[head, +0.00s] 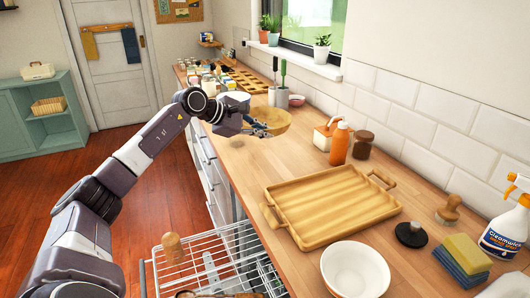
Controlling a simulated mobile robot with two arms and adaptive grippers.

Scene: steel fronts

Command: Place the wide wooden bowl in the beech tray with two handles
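The wide wooden bowl (274,120) is over the counter, beyond the tray. My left gripper (260,129) is at the bowl's near left rim and looks shut on it. The bowl looks held a little above the counter, with a shadow on the wood below. The beech tray with two handles (343,212) lies flat on the counter in front of the bowl and is empty. Its ribbed floor and both end handles show. My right gripper is out of view.
A white bowl (355,272) stands close in front of the tray. An orange bottle (340,144) and brown jar (363,145) stand behind it by the wall. A wire dish rack (215,262) is below left.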

